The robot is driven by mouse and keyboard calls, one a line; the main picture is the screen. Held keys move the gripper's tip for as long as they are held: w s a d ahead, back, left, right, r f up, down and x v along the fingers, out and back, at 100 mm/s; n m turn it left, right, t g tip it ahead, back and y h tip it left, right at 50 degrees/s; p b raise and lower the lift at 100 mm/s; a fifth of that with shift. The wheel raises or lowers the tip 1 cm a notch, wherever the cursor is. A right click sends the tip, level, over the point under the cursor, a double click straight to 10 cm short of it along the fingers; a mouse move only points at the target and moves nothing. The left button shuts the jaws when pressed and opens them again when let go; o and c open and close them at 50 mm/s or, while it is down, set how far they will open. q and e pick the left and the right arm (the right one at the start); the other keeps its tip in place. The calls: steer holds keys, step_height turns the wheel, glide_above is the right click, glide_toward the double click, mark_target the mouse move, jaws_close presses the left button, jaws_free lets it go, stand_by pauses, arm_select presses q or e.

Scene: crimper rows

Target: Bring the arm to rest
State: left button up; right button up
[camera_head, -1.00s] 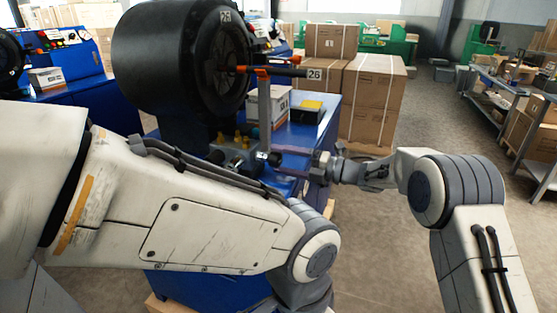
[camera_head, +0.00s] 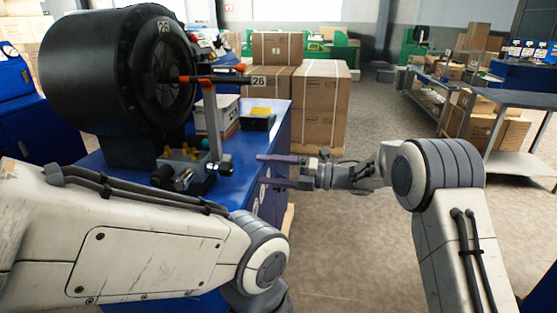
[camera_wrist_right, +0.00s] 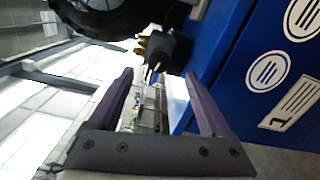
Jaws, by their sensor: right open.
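My right gripper (camera_head: 274,171) is open and empty in the head view, at the right edge of the blue crimper bench. Its two fingers point left toward the brass fittings and lever on the bench. In the right wrist view, the fingers (camera_wrist_right: 163,102) are spread wide with nothing between them. My left arm crosses the lower left of the head view; its gripper is not visible.
The black round crimper head (camera_head: 110,70), marked 26, stands on the blue bench (camera_head: 262,150). Cardboard boxes (camera_head: 320,100) are stacked behind it. Grey work tables (camera_head: 515,98) stand at the right. The floor (camera_head: 350,240) between is clear.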

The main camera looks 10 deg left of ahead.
step_height(320, 180, up, 4)
steer(key=w+a+m+t+h, duration=0.2)
steer(key=m+t+h, duration=0.1)
steer(key=m+t, duration=0.45)
steer(key=s+d+f+m+g+h, duration=0.35)
steer(key=s+d+m+h, duration=0.35)
steer(key=s, duration=0.6)
steer(key=s+d+f+m+g+h, duration=0.2)
steer(key=s+d+f+m, duration=0.45)
steer(key=s, duration=0.65)
steer(key=s+d+f+m+g+h, duration=0.3)
steer(key=s+d+m+h, duration=0.2)
steer(key=s+m, duration=0.6)
step_height(320, 180, up, 17)
steer(key=s+n+p, duration=0.1)
steer(key=s+p, duration=0.1)
steer(key=p, duration=1.4)
steer(key=shift+s+f+n, duration=0.15)
steer(key=shift+s+n, duration=0.05)
steer(key=shift+n, duration=0.1)
